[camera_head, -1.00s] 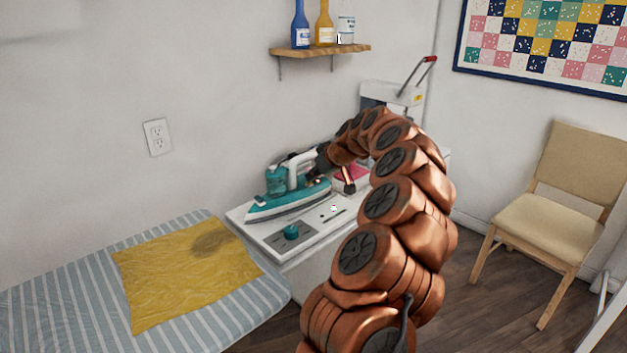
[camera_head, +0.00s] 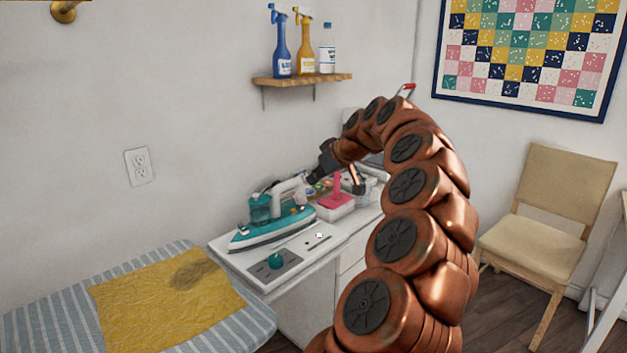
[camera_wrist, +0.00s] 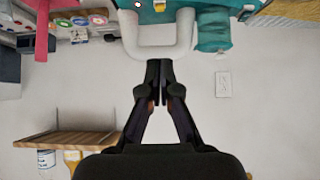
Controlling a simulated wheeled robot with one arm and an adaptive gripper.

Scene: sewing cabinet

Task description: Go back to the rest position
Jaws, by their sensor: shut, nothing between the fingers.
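My gripper (camera_wrist: 159,72) is shut and empty in the wrist view, which is upside down. Its fingertips come close in the picture to the white handle (camera_wrist: 165,48) of the iron; I cannot tell whether they touch. In the head view, my gripper (camera_head: 308,180) is small and dark at the end of my copper-coloured arm, above and right of the iron. The teal and white iron (camera_head: 270,215) rests on the white cabinet top (camera_head: 330,235).
A yellow cloth (camera_head: 150,305) with a dark scorch-like patch lies on the striped ironing surface (camera_head: 40,325). A wall shelf (camera_head: 300,79) holds bottles. A pink-topped box (camera_head: 335,205) stands behind the iron. A chair (camera_head: 550,215) is at right, with open floor before it.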

